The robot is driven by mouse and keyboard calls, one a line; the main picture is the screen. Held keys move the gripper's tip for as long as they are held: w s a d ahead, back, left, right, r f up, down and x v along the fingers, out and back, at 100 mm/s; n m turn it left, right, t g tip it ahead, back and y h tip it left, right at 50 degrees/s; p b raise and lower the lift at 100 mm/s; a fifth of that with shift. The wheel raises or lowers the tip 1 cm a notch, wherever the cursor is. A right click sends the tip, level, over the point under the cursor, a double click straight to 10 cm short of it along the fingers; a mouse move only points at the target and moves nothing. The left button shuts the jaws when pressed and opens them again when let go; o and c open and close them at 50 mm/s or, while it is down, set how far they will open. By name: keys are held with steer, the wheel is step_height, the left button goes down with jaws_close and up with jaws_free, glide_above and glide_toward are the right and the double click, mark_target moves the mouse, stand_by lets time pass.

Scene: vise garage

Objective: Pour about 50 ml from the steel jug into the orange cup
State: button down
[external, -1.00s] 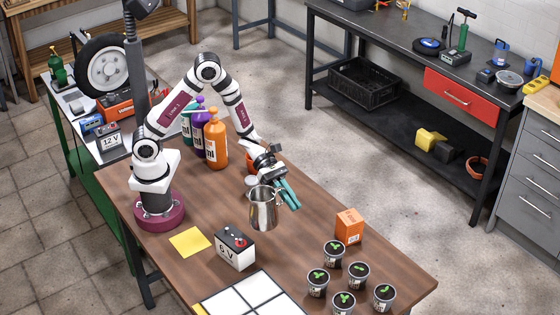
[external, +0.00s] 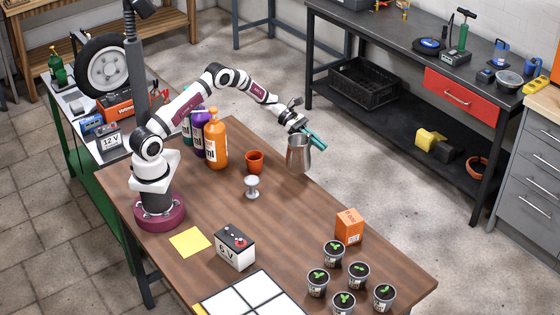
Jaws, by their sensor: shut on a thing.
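The steel jug (external: 299,156) hangs upright from my gripper (external: 315,138), near the far right edge of the wooden table. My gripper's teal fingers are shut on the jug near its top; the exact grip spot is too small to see. The orange cup (external: 255,162) stands upright on the table, left of the jug and apart from it. The inside of the jug and its liquid level are hidden.
A small silver goblet (external: 252,186) stands just in front of the cup. Large bottles (external: 216,142) stand behind it at left. A battery (external: 235,247), an orange box (external: 349,226) and several seedling pots (external: 333,253) are nearer. The table's middle (external: 290,205) is clear.

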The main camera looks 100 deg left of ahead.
steer(key=s+a+f+n+y, duration=0.1)
steer(key=s+a+f, duration=0.1)
steer(key=s+a, duration=0.4)
steer(key=s+a+f+n+t+y, duration=0.1)
steer(key=s+a+f, duration=0.2)
steer(key=s+a, duration=0.4)
steer(key=a, duration=0.5)
steer(key=shift+s+f+n+y, duration=0.15)
steer(key=shift+f+n+y, duration=0.05)
steer(key=shift+n+y, duration=0.1)
steer(key=shift+r, duration=0.1)
steer(key=s+d+r+m+t+y+p, duration=0.1)
steer(key=d+r+m, duration=0.3)
steer(key=r, duration=0.4)
steer(key=s+d+r+m+t+y+p, duration=0.1)
steer(key=d+r+m+y, duration=0.3)
steer(key=r, duration=0.4)
steer(key=shift+s+d+r+m+t+p, duration=0.35)
steer(key=shift+d+m+t+p, duration=0.15)
steer(key=shift+t, duration=0.3)
steer(key=shift+s+d+r+m+p, duration=0.1)
steer(key=shift+d+r+m+p, duration=0.3)
steer(key=shift+d+r+m, duration=0.1)
